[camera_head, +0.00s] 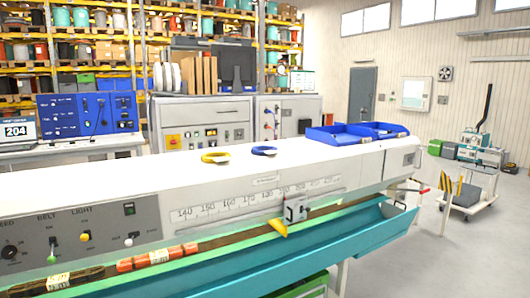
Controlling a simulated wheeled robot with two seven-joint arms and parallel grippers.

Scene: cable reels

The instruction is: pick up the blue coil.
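The blue coil (264,151) lies flat on the white top of the long machine (120,183), near the middle of the view. A yellow coil (216,157) lies to its left on the same surface, apart from it. Neither of my grippers shows in the head view, and nothing touches the blue coil.
Two blue trays (338,136) stand on the machine top to the right. A teal trough (330,243) runs along the machine's front, below a scale and a yellow-tipped slider (293,211). Grey cabinets (205,124) stand behind. The machine top around the coils is clear.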

